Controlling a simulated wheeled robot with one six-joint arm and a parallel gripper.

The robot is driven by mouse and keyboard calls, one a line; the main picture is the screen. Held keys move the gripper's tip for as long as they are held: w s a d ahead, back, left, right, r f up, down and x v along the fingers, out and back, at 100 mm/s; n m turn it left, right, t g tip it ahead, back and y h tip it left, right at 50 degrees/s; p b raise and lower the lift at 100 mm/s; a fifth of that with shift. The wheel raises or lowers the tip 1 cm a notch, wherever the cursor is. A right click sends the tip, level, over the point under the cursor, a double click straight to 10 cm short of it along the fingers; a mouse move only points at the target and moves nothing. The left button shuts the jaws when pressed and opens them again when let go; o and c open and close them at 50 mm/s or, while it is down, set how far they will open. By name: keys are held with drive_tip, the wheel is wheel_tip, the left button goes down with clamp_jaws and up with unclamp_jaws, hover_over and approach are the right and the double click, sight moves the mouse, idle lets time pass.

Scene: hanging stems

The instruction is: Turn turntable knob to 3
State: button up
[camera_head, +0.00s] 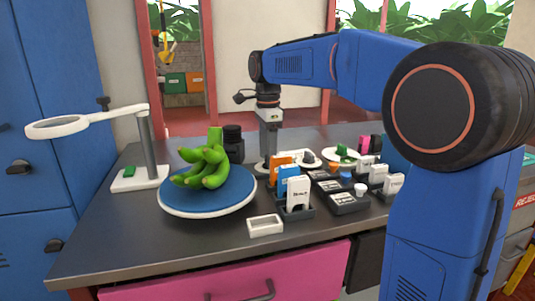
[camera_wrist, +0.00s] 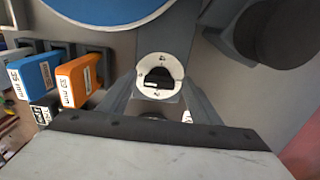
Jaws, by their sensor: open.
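The turntable (camera_head: 208,198) is a blue disc with a pale rim, carrying a bunch of green bananas (camera_head: 207,164). Part of its blue disc shows at the top of the wrist view (camera_wrist: 105,8). The knob (camera_wrist: 158,78) is a black piece on a round white dial, seen in the wrist view. Its setting is too small to read. My gripper (camera_head: 268,152) points down behind and to the right of the turntable. Its jaws are open, with the knob between the two grey fingers in the wrist view. I cannot tell whether they touch it.
A black jar (camera_head: 233,145) stands close left of my gripper. A rack of orange, blue and white labelled boxes (camera_head: 297,192) stands in front of it. A magnifier lamp (camera_head: 148,145) is at left, a small white tray (camera_head: 265,226) in front. The counter's front left is clear.

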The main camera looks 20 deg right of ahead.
wheel_tip(320, 180, up, 17)
drive_tip(key=shift+r, duration=0.2)
idle(0.5)
